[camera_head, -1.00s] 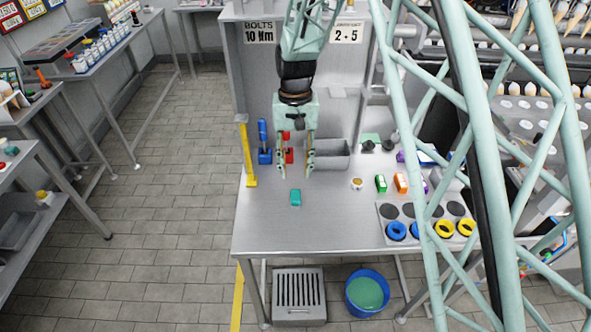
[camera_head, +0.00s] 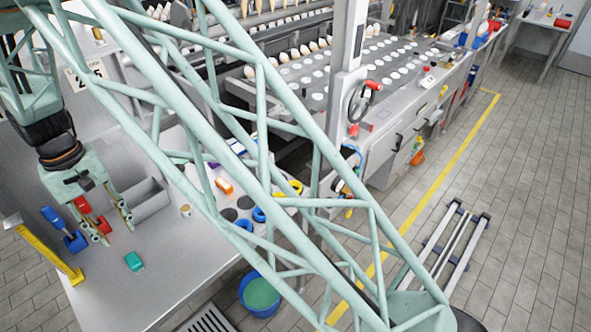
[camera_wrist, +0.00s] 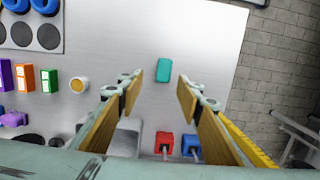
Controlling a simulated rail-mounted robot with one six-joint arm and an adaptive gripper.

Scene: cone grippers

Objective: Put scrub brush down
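A small teal block (camera_head: 134,261), possibly the scrub brush, lies on the steel table (camera_head: 165,250); its bristles cannot be made out. In the wrist view the teal block (camera_wrist: 164,70) lies beyond my fingertips, roughly in line with the gap between them. My gripper (camera_head: 117,234) is above the table at the left of the head view. In the wrist view my gripper (camera_wrist: 158,90) has its two tan-padded fingers wide apart, with nothing between them.
A grey bin (camera_head: 149,199), a small cup (camera_head: 185,210) and an orange block (camera_head: 224,186) are to the right. Bare table surrounds the teal block.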

